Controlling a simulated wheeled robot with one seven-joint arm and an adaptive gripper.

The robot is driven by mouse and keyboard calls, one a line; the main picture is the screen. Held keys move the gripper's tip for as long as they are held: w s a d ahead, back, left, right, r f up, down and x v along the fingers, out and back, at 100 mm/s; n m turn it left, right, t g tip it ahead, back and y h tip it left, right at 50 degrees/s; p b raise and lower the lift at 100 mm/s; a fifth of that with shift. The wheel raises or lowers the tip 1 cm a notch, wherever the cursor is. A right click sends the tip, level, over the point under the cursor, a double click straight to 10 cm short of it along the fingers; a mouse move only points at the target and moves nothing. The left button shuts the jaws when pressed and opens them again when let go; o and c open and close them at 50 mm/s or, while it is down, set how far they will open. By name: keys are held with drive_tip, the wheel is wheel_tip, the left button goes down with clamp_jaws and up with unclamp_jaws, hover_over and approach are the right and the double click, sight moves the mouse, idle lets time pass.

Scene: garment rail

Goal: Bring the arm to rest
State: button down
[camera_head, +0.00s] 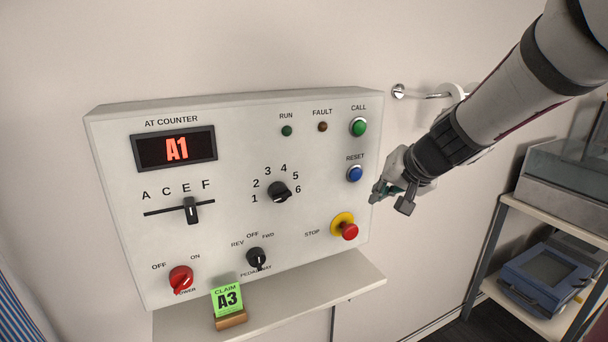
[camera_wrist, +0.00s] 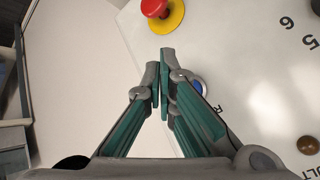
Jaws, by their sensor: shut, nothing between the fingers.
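My gripper (camera_head: 376,194) is at the right edge of the control panel (camera_head: 230,225), just below and right of the blue RESET button (camera_head: 355,174). Its fingers are shut with nothing between them. In the wrist view my gripper (camera_wrist: 163,55) shows its fingertips together in front of the panel face, with the RESET button (camera_wrist: 197,86) partly hidden behind the right finger. I cannot tell whether the fingertips touch the panel. My arm reaches in from the upper right.
The red STOP button (camera_head: 349,231) sits below my gripper. The green CALL button (camera_head: 358,127) is above. The display (camera_head: 175,149) reads A1. A claim card (camera_head: 228,299) reading A3 stands on the ledge (camera_head: 345,284). A shelf rack (camera_head: 497,235) with equipment stands at right.

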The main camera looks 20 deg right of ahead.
idle(0.4)
drive_tip(key=s+a+r+n+g+y, duration=0.1)
drive_tip(key=s+a+n, duration=0.1)
drive_tip(key=s+a, duration=0.35)
drive_tip(key=s+a+r+n+y, duration=0.1)
drive_tip(key=s+a+n+y, duration=0.15)
drive_tip(key=a, duration=0.65)
drive_tip(key=s+a+f+n+g+h, duration=0.2)
drive_tip(key=s+a+n+h, duration=0.1)
drive_tip(key=s, duration=1)
drive_tip(key=shift+a+n+g, duration=0.35)
drive_tip(key=shift+a+g, duration=0.05)
drive_tip(key=shift+a, duration=0.3)
